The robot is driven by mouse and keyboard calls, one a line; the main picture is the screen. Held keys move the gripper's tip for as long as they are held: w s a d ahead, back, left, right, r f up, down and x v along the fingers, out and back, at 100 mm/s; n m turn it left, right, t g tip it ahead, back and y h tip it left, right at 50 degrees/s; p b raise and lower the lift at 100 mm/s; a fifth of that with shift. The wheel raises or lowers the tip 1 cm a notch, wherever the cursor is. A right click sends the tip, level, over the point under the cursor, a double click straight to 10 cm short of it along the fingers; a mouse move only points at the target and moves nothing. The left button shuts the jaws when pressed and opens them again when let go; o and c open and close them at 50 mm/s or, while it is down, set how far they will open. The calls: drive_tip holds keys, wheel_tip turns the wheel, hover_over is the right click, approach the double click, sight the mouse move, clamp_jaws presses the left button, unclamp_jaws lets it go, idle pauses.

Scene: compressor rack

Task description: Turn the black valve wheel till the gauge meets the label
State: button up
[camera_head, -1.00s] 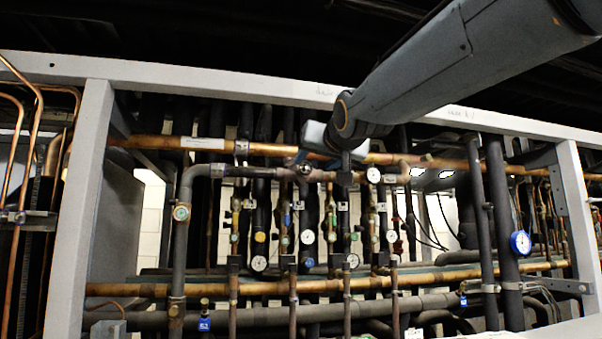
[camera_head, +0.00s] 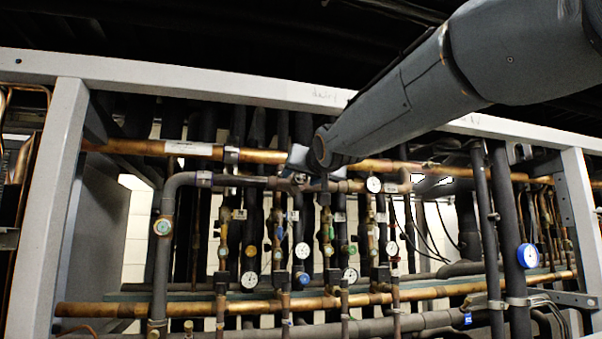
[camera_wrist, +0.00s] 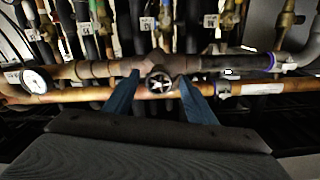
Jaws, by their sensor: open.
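The black valve wheel (camera_wrist: 160,82), with a pale star-shaped centre, sits on the grey horizontal pipe. In the wrist view it shows between the two blue fingers of my open gripper (camera_wrist: 159,75); I cannot tell whether they touch it. In the head view my gripper (camera_head: 300,160) is at the wheel (camera_head: 300,179), which is small and partly hidden. A round white gauge (camera_head: 374,184) is on the same pipe to the right, with a small white label (camera_head: 391,188) beside it. The gauge shows at left in the wrist view (camera_wrist: 36,80). Its needle is too small to read.
A copper pipe (camera_head: 250,155) runs behind and above the grey pipe. Several thin vertical pipes with gauges and valves hang below. A white frame (camera_head: 62,200) borders the rack. A blue-rimmed gauge (camera_head: 527,256) is at right.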

drive_tip(key=shift+w, duration=0.4)
drive_tip(key=shift+c, duration=0.2)
drive_tip(key=c, duration=1)
drive_tip(key=shift+n, duration=0.3)
drive_tip(key=n, duration=0.3)
drive_tip(key=shift+n+p, duration=0.4)
drive_tip(key=shift+n, duration=1.6)
